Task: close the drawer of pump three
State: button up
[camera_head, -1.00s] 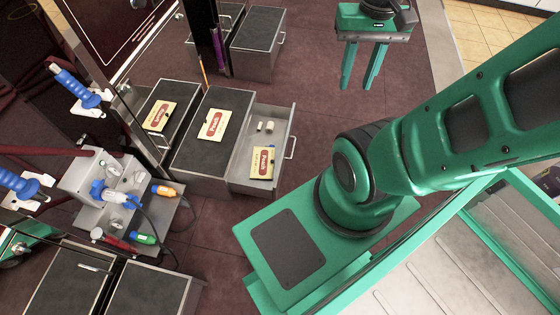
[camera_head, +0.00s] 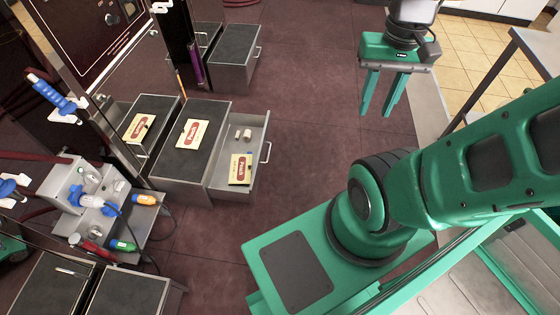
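A grey cabinet (camera_head: 188,165) with a dark top stands left of centre, with its drawer (camera_head: 262,182) pulled out to the right. The open drawer holds a yellow card with a red label (camera_head: 240,169) and small pale pieces (camera_head: 242,134). The drawer's handle (camera_head: 266,152) is on its right end. I cannot read a pump number on it. My gripper (camera_head: 381,112) is open and empty, pointing down at the upper right, well to the right of the drawer and apart from it.
Another cabinet (camera_head: 236,58) stands behind with its drawer seemingly shut. A pump unit with blue, orange and green nozzles (camera_head: 98,203) stands at the left. The dark floor between the drawer and my gripper is clear. A grey table (camera_head: 535,50) stands at the right.

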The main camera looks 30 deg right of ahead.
aim_at(216, 184)
jog(key=z, duration=0.2)
jog(key=k, duration=1.45)
jog(key=u, duration=0.6)
jog(key=i, duration=1.85)
jog(key=z, duration=0.45)
